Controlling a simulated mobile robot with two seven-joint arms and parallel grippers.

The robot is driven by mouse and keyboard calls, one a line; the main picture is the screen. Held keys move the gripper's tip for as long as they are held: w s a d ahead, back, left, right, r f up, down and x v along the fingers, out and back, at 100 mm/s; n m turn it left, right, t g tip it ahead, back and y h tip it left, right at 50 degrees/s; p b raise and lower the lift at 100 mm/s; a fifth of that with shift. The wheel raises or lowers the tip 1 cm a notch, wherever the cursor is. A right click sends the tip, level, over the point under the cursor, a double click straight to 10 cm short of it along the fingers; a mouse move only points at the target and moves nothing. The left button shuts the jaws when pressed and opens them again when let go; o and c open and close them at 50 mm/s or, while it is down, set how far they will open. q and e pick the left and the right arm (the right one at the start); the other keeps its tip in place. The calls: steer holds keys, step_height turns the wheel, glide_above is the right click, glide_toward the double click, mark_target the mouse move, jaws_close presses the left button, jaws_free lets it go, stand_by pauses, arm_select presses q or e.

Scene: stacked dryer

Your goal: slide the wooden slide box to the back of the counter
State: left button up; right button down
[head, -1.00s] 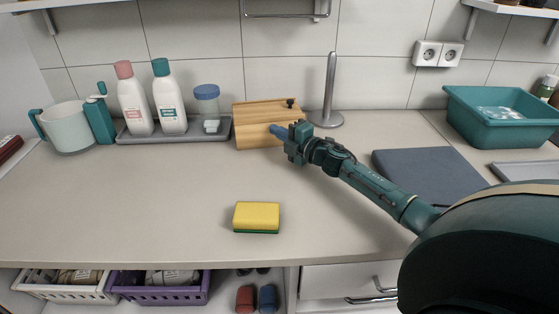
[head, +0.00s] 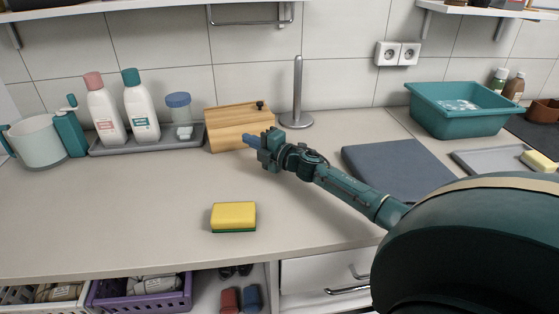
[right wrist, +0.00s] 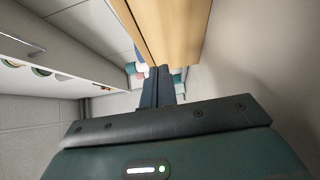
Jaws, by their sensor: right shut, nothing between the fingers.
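The wooden slide box (head: 236,127) lies on the counter near the tiled back wall, between the grey bottle tray and the metal upright stand. It has a dark knob on its top at the right. My right gripper (head: 250,141) is at the front right of the box, its fingers shut and pointing left along the front face. In the right wrist view the closed fingers (right wrist: 158,86) lie close beside the wooden box (right wrist: 172,30). I cannot tell whether they touch it. My left gripper is not in view.
A grey tray (head: 105,149) with bottles and a blue-lidded jar stands left of the box. A metal stand (head: 297,95) is close on its right. A yellow sponge (head: 233,215) lies in front, with clear counter around it. A dark mat (head: 395,170) lies to the right.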

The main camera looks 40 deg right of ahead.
steer(key=b+v, duration=0.1)
steer(key=v, duration=0.7)
steer(key=shift+s+a+f, duration=0.1)
steer(key=shift+s, duration=0.2)
steer(key=shift+v, duration=0.8)
